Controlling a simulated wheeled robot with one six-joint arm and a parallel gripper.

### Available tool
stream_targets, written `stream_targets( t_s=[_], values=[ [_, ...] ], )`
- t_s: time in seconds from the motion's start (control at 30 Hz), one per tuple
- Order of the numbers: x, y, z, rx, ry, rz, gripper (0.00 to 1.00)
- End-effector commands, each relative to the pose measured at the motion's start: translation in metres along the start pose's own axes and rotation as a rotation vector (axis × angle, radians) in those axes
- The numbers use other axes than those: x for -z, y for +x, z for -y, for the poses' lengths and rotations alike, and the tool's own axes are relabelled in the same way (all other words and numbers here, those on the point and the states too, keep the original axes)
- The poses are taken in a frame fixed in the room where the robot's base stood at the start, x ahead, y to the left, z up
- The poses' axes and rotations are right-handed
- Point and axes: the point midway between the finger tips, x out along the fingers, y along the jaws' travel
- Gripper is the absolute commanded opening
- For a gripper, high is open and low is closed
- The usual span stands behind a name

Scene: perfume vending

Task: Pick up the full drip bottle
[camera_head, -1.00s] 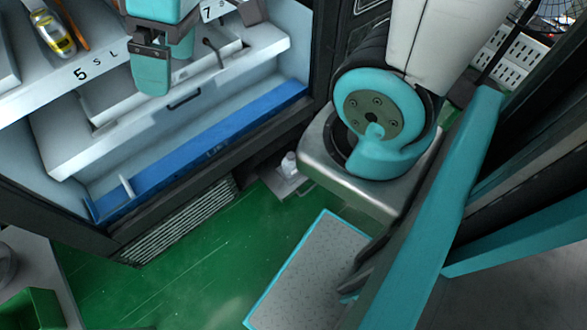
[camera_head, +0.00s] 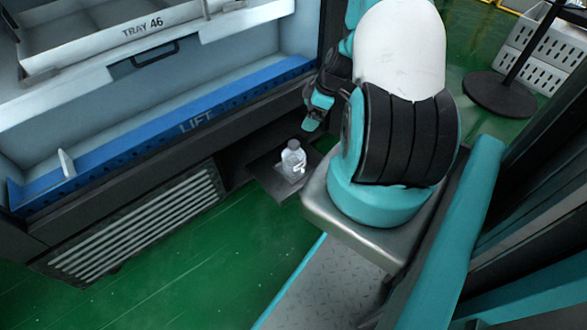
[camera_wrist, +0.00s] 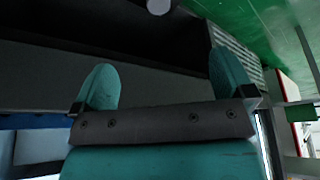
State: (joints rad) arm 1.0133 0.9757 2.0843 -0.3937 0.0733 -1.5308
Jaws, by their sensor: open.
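A small clear bottle with a grey cap (camera_head: 292,160) stands upright on a dark low tray (camera_head: 262,172) at the foot of the vending machine in the head view. My gripper (camera_head: 312,122) is above and slightly right of the bottle, apart from it, near the end of the blue lift bar. In the wrist view my gripper (camera_wrist: 160,85) shows two teal fingers spread wide with nothing between them. A pale round thing (camera_wrist: 158,6) at the top edge of the wrist view may be the bottle; it is cut off. How full the bottle is cannot be told.
The blue lift bar (camera_head: 195,122) and tray 46 (camera_head: 140,32) are in the machine at left. A vent grille (camera_head: 140,228) lies below. Green floor (camera_head: 215,260) is clear in front. White crates (camera_head: 548,62) and a black stand base (camera_head: 498,92) are at right.

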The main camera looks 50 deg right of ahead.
Motion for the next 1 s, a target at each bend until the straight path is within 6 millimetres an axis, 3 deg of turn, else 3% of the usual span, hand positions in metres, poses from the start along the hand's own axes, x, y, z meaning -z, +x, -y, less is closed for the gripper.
stream_targets(
  t_s=[0.5,0.83,1.0],
  values=[
    [-0.005,0.108,0.000,0.000,-0.003,0.000,1.00],
    [-0.006,0.130,0.000,-0.001,-0.001,0.000,1.00],
    [-0.014,0.156,0.000,-0.001,-0.001,0.000,1.00]
  ],
)
